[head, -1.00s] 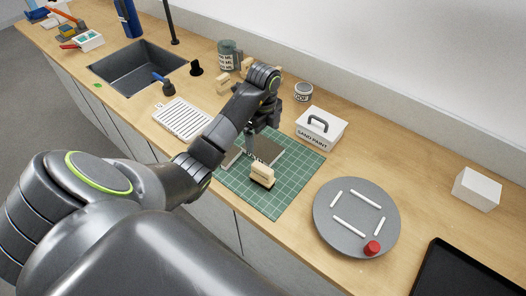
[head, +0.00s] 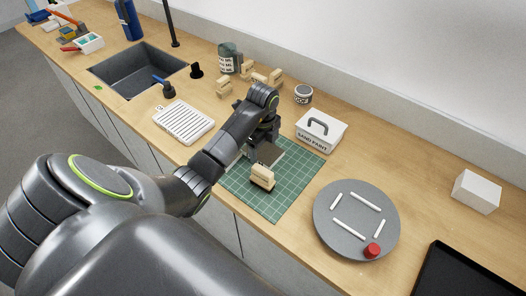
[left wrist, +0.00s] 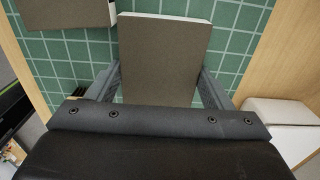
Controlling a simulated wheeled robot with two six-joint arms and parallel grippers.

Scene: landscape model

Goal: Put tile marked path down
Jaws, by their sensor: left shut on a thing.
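A dark grey-brown tile (left wrist: 160,55) with pale edges is between my left gripper's fingers (left wrist: 160,85) in the left wrist view. No marking on it can be read. My left gripper (head: 262,150) is shut on this tile over the green cutting mat (head: 285,185). The tile also shows in part in the head view (head: 270,154). I cannot tell whether it touches the mat. A second, similar tile (left wrist: 65,12) shows at the upper left of the left wrist view, apart from the held one. My right gripper is not in view.
A white box marked sand paint (head: 320,132) is to the right. A grey turntable (head: 330,240) with white strips, a perforated white tray (head: 184,122) and a sink (head: 140,67) are nearby.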

